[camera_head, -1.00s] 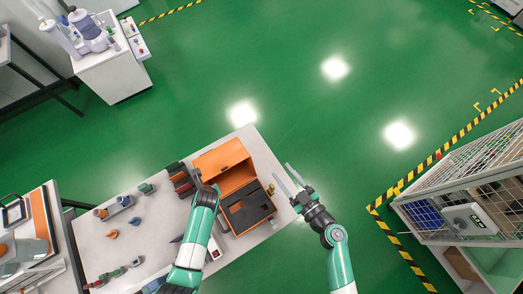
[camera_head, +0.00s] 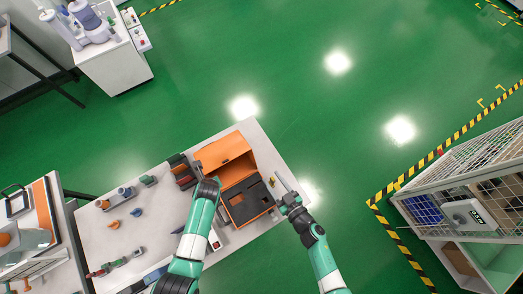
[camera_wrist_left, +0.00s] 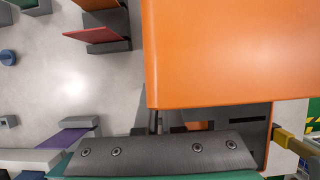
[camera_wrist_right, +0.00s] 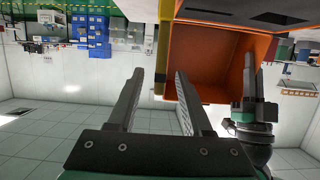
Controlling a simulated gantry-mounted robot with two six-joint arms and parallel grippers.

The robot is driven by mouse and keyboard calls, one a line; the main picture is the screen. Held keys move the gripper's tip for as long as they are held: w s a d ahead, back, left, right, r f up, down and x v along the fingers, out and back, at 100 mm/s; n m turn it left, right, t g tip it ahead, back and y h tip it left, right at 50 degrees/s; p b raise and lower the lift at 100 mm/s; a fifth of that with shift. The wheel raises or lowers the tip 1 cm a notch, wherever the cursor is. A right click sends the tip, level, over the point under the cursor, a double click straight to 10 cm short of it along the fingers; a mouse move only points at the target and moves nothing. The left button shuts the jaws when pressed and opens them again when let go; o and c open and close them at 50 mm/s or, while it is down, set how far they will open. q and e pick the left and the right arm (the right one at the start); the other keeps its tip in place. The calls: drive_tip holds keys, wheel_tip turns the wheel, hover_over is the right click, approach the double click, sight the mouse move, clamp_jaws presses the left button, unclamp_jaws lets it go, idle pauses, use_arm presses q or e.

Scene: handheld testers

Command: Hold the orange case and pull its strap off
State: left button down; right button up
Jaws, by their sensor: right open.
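The orange case (camera_head: 263,205) stands open at the right end of the table, with its lid (camera_head: 224,150) raised and dark foam inside. A small yellow piece (camera_head: 272,182) sits by its right side; it also shows in the left wrist view (camera_wrist_left: 290,142) and may be part of the strap. My left gripper (camera_head: 209,184) is over the case's left edge, its fingers hidden. My right gripper (camera_head: 282,181) is open just right of the case, beside the yellow piece. In the right wrist view its fingers (camera_wrist_right: 158,76) are apart, with the case's orange interior (camera_wrist_right: 210,70) close beyond them.
Several small testers and dark blocks (camera_head: 180,170) cover the table (camera_head: 165,205) left of the case. The green floor (camera_head: 300,110) beyond the table is clear. A cage-like shelf (camera_head: 455,190) stands far right, and a white cabinet (camera_head: 115,75) stands at the back left.

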drive_tip(key=shift+x, duration=1.95)
drive_tip(key=shift+c, duration=0.3)
clamp_jaws()
